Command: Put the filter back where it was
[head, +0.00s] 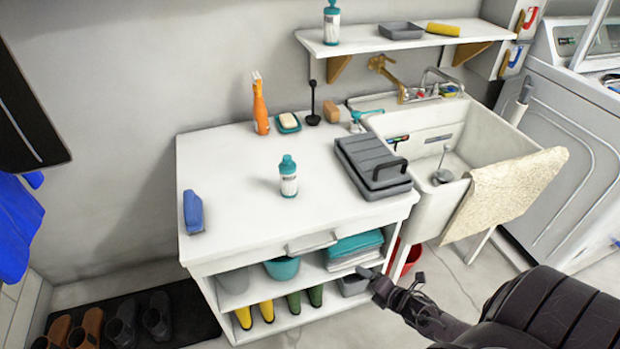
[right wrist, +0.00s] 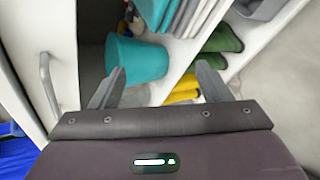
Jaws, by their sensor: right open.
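No object is plainly recognisable as the filter. A round grey strainer-like piece (head: 443,176) with an upright stem sits in the white sink basin (head: 478,130). A dark grey ribbed slab with a black handle (head: 372,164) lies on the white counter, left of the sink. I cannot tell whether either is the filter. My right gripper (head: 372,277) is low in front of the cabinet's open shelves, below the counter's front edge. In the right wrist view it (right wrist: 160,85) is open and empty, its fingers apart facing the shelves. My left gripper is out of view.
The counter (head: 240,175) holds several bottles, soap and a blue brush (head: 193,211). Shelves below hold a teal bucket (head: 283,268), folded towels (head: 355,245) and boots. A beige towel (head: 505,193) hangs over the sink's front. A red bucket (head: 407,258) stands under the sink.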

